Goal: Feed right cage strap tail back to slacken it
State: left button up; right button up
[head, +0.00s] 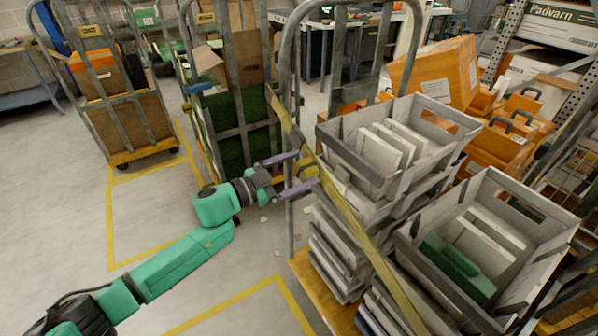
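A yellow strap (352,222) runs diagonally across the front of the right cage (289,60), from its upright down over the stacked grey crates. A yellowish piece, perhaps the buckle (306,167), shows on the strap near the upright; the strap's loose tail cannot be told apart. My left gripper (303,170) reaches in from the left with its two lavender fingers spread apart. Its fingertips are beside the cage upright and close to the strap; contact cannot be told. My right gripper is out of view.
Grey crates (352,160) with white folders fill the right cage, and another crate (533,280) stands at right. Orange bins (505,140) are behind. Two more cages (120,155) stand at back left.

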pick_arm(q)
jog(key=shift+s+f, duration=0.15)
jog(key=shift+s, duration=0.1)
jog(key=b+v, duration=0.4)
jog(key=v, duration=1)
jog(key=shift+a, duration=0.2)
